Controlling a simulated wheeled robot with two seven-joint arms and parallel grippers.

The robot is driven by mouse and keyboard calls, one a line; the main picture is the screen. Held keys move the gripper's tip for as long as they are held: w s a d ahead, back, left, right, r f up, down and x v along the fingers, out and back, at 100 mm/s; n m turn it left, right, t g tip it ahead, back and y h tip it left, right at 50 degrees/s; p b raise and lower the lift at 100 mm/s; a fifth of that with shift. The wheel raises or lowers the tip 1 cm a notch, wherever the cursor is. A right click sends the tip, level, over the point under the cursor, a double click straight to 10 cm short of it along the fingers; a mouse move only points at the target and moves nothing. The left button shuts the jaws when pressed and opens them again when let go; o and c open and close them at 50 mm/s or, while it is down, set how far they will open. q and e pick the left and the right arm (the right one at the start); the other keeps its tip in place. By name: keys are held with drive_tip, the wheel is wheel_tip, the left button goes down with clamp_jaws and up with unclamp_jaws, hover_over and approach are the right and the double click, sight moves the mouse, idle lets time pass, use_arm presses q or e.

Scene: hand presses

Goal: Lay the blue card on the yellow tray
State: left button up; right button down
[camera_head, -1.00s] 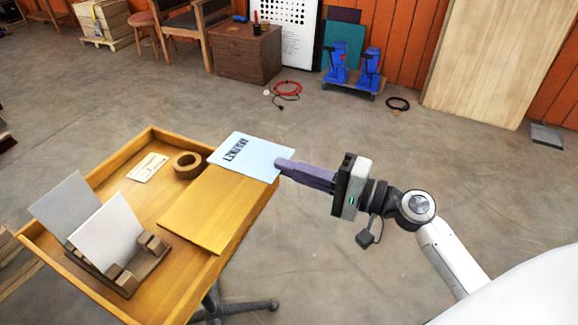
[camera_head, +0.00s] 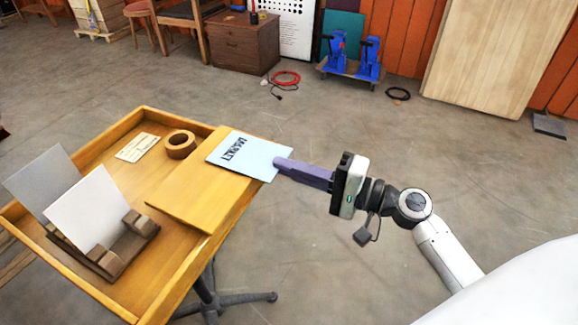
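The blue card (camera_head: 248,157) has dark lettering and shows over the far right end of a flat yellow board (camera_head: 190,196). I cannot tell whether it touches the board. My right gripper (camera_head: 281,164) has its long purple-grey fingers closed on the card's right edge. The yellow board lies on the right side of a rimmed, yellow-brown wooden cart top (camera_head: 185,285); I cannot tell which of the two is the yellow tray. My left gripper is not in view.
A wooden holder (camera_head: 135,222) with a white card (camera_head: 90,212) and a grey card (camera_head: 38,180) stands at the cart's left. Open floor surrounds the cart.

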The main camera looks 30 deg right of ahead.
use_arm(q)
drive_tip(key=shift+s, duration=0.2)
use_arm(e)
drive_tip(key=c, duration=2.5)
unclamp_jaws()
drive_tip(key=o, duration=0.5)
drive_tip(key=shift+o, duration=0.8)
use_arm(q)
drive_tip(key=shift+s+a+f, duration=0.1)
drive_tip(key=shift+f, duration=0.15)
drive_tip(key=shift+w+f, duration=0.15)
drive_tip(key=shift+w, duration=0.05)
use_arm(e)
drive_tip(key=shift+f, duration=0.15)
use_arm(q)
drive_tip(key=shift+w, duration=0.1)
drive_tip(key=shift+b, duration=0.3)
